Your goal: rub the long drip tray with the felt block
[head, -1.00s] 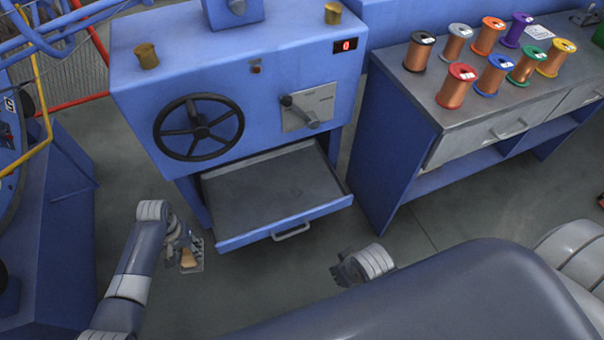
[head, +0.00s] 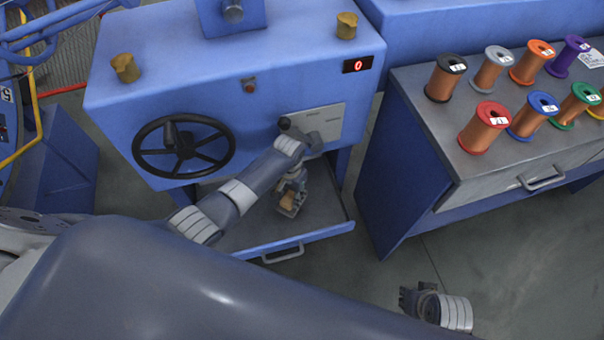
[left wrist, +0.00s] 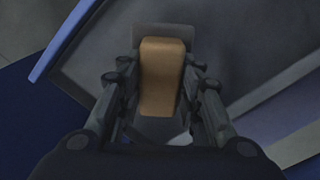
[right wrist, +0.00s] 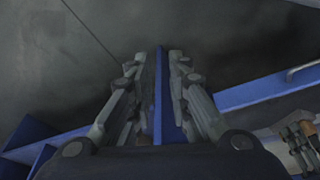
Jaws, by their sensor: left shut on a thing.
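The long drip tray (head: 329,212) is a dark, shallow tray with a blue front and a handle, pulled out under the blue machine. My left gripper (head: 289,194) is over it and shut on the felt block (head: 287,201). In the left wrist view the block (left wrist: 162,75) is a tan grip between the fingers, with a grey pad beyond and below it. I cannot tell whether the pad touches the tray floor. My left forearm hides the tray's left part.
The machine front has a black handwheel (head: 183,147) and a lever plate (head: 318,128) close above my left wrist. A workbench (head: 450,150) with several wire spools stands to the right. Floor is clear between the tray and the bench.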

